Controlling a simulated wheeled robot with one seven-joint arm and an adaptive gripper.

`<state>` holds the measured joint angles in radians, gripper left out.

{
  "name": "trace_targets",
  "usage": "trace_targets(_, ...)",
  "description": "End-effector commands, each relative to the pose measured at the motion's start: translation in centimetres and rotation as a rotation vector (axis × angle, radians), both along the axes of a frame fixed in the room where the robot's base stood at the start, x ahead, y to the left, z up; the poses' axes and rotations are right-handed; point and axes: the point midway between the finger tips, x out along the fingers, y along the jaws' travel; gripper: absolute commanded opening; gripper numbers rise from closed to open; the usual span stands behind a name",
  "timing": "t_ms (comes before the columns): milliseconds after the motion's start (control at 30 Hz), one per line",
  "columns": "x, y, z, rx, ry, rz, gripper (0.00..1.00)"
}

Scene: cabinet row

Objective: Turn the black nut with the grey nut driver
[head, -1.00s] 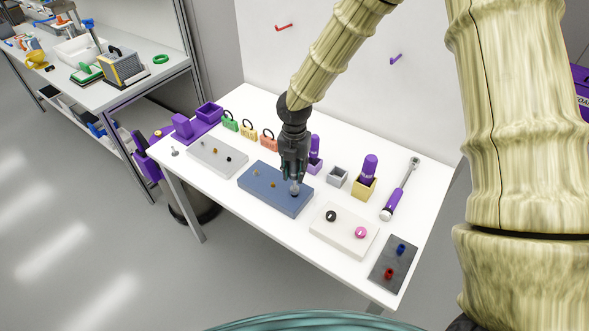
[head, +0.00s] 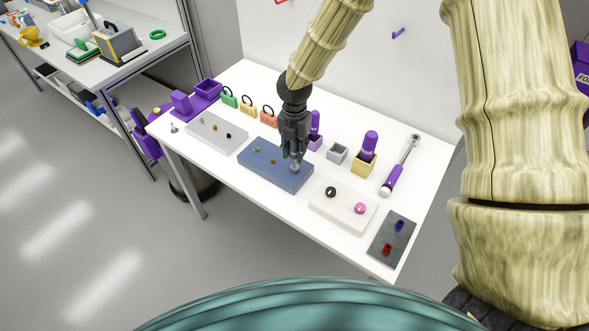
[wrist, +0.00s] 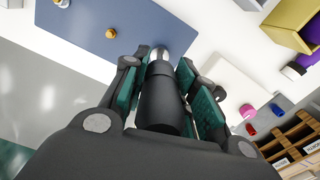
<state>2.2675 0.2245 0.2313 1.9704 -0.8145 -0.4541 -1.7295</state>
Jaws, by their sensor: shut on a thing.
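My gripper (head: 292,155) is shut on the grey nut driver, pointing down over the right end of the blue board (head: 262,176). In the wrist view the driver's dark grey handle (wrist: 163,100) lies between the fingers, with its silver tip (wrist: 160,55) at the blue board (wrist: 90,55). The tip covers the spot beneath it, so I see no nut there and cannot tell whether it touches one. Two small brass-coloured or greyish pieces stand uncovered on the blue board. A small dark piece (head: 228,135) stands on the light grey board (head: 214,142).
A grey holder (head: 337,153) stands empty-looking behind. A purple-handled driver (head: 370,143) stands in a yellow holder (head: 362,166). A white board (head: 343,212) with black and pink round pieces, a dark plate (head: 390,247) and a purple-handled wrench (head: 392,181) are to the right. Padlocks stand behind left.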

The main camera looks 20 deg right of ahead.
Motion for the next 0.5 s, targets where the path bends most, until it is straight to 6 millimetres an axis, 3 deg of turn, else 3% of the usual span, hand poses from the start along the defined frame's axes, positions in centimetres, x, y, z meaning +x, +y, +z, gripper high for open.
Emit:
trace_targets(300,-0.03,0.00,0.11,-0.001,0.000,-0.329,0.05)
trace_targets(500,-0.02,0.00,0.03,0.000,0.000,-0.358,0.05)
